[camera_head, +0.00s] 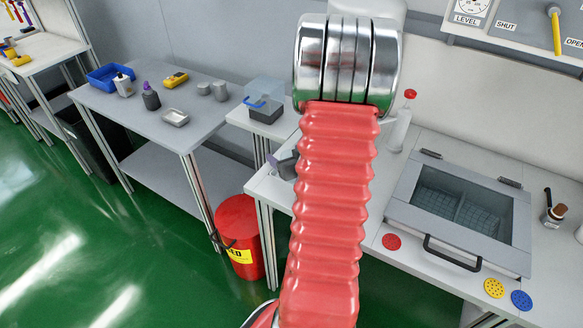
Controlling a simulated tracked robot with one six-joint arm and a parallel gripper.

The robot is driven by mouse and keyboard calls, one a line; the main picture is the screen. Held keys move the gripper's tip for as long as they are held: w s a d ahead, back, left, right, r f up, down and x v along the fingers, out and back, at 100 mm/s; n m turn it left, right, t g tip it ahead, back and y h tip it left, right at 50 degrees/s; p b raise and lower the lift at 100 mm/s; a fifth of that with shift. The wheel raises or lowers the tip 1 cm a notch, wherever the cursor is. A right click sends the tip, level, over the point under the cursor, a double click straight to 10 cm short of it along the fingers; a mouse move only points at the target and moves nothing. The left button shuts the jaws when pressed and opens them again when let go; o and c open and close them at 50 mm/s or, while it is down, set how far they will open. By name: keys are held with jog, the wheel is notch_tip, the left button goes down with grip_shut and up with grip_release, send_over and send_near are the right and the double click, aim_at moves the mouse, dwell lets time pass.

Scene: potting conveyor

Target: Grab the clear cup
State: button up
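I cannot make out a clear cup in this view. A clear-walled box (265,97) with a dark lower part and a blue handle-like piece stands on a small stand left of my arm. My red ribbed arm with its silver collar rises through the middle and hides part of the bench behind it. My gripper is not visible. A small grey object (284,166) shows partly at the left edge of my arm; I cannot tell what it is.
A grey table (150,130) at left bears a blue bin (109,76), bottles and small metal items. A red drum (238,235) stands on the green floor. The right bench has a closed windowed box (402,213) with a black handle, a white bottle (400,128) and coloured discs.

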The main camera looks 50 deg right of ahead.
jog(key=c, duration=1)
jog(key=shift+r, duration=0.15)
jog(key=shift+r, duration=4.85)
